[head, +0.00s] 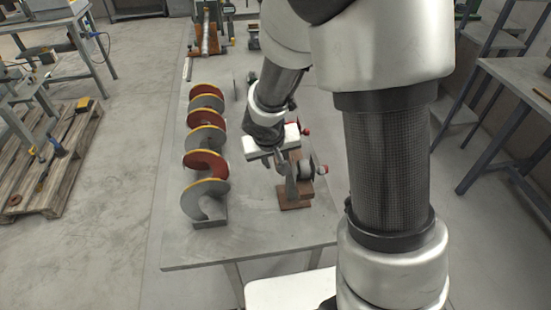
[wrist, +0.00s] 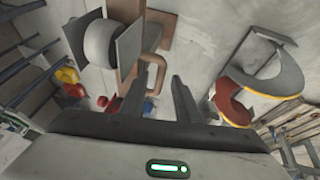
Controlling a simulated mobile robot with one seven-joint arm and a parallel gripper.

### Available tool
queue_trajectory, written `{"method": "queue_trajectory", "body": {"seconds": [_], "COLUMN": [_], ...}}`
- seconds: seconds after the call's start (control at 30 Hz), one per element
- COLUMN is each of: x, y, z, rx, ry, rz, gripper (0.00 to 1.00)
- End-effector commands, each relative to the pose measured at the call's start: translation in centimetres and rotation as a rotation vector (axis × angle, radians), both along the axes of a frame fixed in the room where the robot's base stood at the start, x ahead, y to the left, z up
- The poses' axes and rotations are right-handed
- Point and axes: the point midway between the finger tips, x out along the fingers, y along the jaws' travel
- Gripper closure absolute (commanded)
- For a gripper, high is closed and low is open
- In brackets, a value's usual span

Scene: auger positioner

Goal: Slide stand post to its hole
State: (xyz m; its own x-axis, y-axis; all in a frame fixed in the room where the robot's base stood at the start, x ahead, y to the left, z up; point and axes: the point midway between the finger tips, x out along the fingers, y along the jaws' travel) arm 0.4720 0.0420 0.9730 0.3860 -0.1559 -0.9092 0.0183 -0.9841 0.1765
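A stand (head: 298,183) with a brown base, grey upright plates and a pale roller is on the table, right of the auger. In the wrist view its roller (wrist: 101,43) sits between grey plates at upper left, beside a brown loop-shaped handle (wrist: 152,72). I cannot tell which part is the stand post, and no hole is clearly visible. My gripper (wrist: 158,85) is open. Its two dark fingers are apart, with the tips close to the loop; I cannot tell whether they touch it. In the head view my gripper (head: 272,158) is just left of the stand, partly hidden by my arm.
The spiral auger (head: 206,150), grey and red with yellow edges, stands close on the left. Its red flight shows at right in the wrist view (wrist: 235,100). Another stand (head: 208,45) is at the table's far end. The table's (head: 250,238) front is clear.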

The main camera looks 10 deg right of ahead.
Motion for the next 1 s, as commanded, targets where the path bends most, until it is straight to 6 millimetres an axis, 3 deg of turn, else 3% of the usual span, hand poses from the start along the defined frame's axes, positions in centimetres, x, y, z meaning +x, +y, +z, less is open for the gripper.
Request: {"method": "queue_trajectory", "body": {"seconds": [0.23, 0.4, 0.67, 0.9, 1.0], "x": [0.0, 0.0, 0.0, 0.1, 0.1], "y": [0.0, 0.0, 0.0, -0.1, -0.1], "z": [0.0, 0.0, 0.3, 4.6, 5.3], "rx": [0.000, -0.001, -0.001, 0.000, 0.000], "ry": [0.000, 0.000, 0.000, -0.005, -0.003], "rz": [0.000, 0.000, 0.000, -0.004, -0.002], "gripper": [0.70, 0.99, 1.00, 1.00, 1.00]}}
